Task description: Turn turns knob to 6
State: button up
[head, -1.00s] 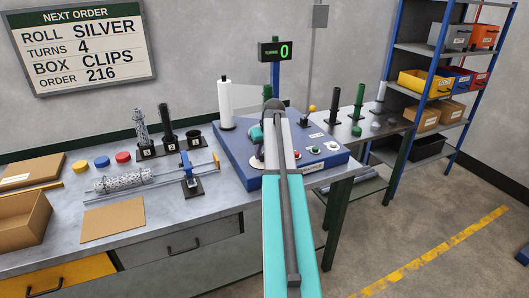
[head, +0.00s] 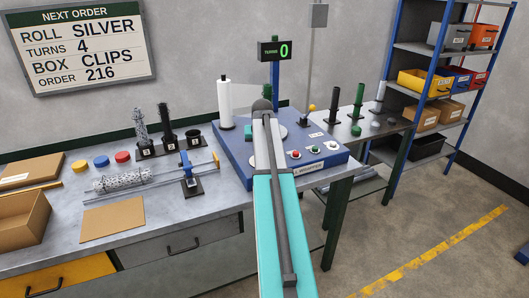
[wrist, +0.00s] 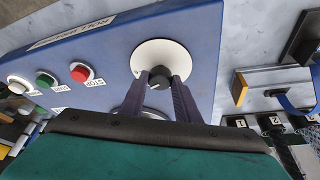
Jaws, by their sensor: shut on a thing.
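The turns knob (wrist: 160,76) is a small dark knob on a white round dial (wrist: 168,52) on the blue roll wrapper (head: 235,155). In the wrist view, my gripper (wrist: 160,82) has its two dark fingers shut on the knob, one on each side. The dial's number marks cannot be read here. In the head view, my arm hides the knob, the dial and the fingers. The turns display (head: 275,51) above the machine reads 0.
A red stop button (wrist: 81,72), a green button (wrist: 45,80) and a white button (wrist: 17,84) sit beside the dial. A white roll (head: 225,104) stands at the machine's back left. The order board (head: 82,45) reads turns 4.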

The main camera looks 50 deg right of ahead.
jog(key=shift+d+m+g+h, duration=0.1)
jog(key=shift+m+g+h, duration=0.25)
jog(key=shift+m, duration=0.8)
jog(key=shift+m+g+h, duration=0.15)
jog(key=shift+m+g, duration=0.3)
jog(key=shift+m, duration=0.7)
jog(key=o, duration=1)
jog(key=shift+b+v, duration=0.35)
jog(key=shift+v, duration=0.4)
jog(key=b+v, duration=0.2)
jog(key=v, duration=1)
jog(key=shift+w+r, duration=0.1)
jog(key=shift+r, duration=0.1)
